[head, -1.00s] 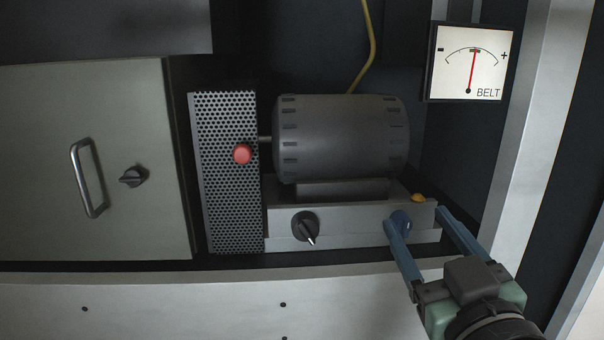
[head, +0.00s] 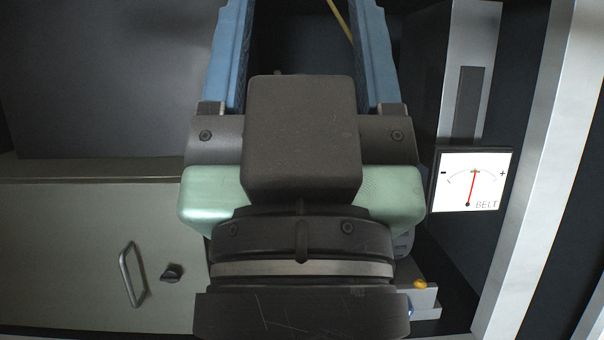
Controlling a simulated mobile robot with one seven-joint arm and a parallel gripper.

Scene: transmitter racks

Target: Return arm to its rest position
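My gripper (head: 303,45) fills the middle of the head view, close to the camera and pointing up in the picture.
A BELT meter (head: 474,180) with its needle near the middle is at the right, beside a light metal post (head: 535,170). A panel door (head: 75,255) with a handle (head: 131,276) and a dark knob (head: 172,273) is at lower left. A yellow cable (head: 340,18) shows between the fingers.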

